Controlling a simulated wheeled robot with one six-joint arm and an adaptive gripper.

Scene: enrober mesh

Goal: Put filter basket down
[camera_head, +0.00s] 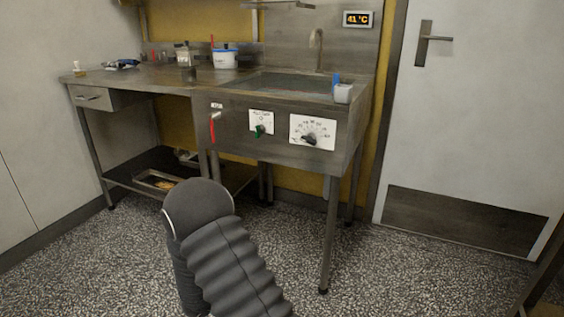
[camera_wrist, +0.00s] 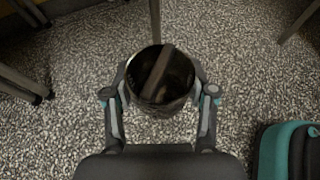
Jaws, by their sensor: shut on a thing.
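In the wrist view, the filter basket (camera_wrist: 163,106) is a dark round vessel with a bar across its open top. My gripper (camera_wrist: 160,91) is shut on it, with one finger at each side. Speckled floor shows all around the basket, and it appears to be held above the floor, though its underside is hidden. The head view does not show the gripper or the basket.
A steel bench (camera_head: 140,76) with a sink basin (camera_head: 285,84) stands ahead. On it are a blue-and-white tub (camera_head: 225,59), a jar (camera_head: 183,54) and a small grey cup (camera_head: 343,93). The front panel has a red lever (camera_head: 212,130) and dials. A tray (camera_head: 158,180) lies on the low shelf.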

